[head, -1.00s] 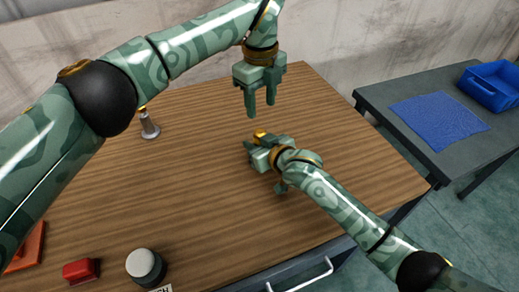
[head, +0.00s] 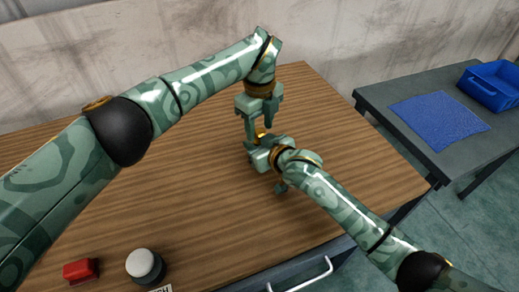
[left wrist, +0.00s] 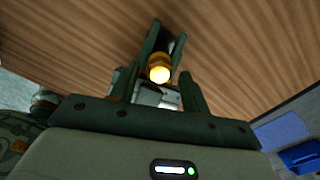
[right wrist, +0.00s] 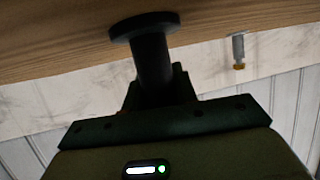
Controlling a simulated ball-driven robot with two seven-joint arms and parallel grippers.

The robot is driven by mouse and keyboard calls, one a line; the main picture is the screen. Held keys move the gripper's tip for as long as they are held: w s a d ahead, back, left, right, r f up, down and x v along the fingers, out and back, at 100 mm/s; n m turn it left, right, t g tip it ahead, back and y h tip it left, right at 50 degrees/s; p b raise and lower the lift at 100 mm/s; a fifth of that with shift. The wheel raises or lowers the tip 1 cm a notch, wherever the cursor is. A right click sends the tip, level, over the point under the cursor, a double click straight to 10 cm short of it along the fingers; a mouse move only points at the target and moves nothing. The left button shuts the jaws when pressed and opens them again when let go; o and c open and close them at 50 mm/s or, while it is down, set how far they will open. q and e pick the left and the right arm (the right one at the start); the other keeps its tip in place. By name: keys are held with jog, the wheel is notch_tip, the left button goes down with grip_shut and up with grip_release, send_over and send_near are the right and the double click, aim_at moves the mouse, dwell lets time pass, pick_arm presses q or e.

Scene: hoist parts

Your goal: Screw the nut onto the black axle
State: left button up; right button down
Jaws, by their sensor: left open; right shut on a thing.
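My right gripper (head: 256,156) is shut on the black axle (right wrist: 151,55), low over the middle of the table; the right wrist view shows the axle's dark shaft and wide flange. A gold nut (head: 259,136) is at the axle's end in the head view. In the left wrist view the nut (left wrist: 159,72) lies between my left fingers, with a dark part behind it. My left gripper (head: 261,126) is open and points down from above around the nut. Whether its fingers touch the nut or how far it is threaded cannot be told.
A grey gold-tipped peg (right wrist: 238,48) stands on the wooden table (head: 190,215). A red block (head: 81,270) and a white-topped dark cylinder (head: 146,264) are at the front left. A side table (head: 385,105) holds a blue mat (head: 438,120) and blue bin (head: 492,85).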

pick_arm(q)
jog(key=shift+f, duration=0.3)
jog(key=c, duration=1)
jog(key=m, duration=0.6)
jog(key=o, duration=1.1)
jog(key=shift+r, duration=0.1)
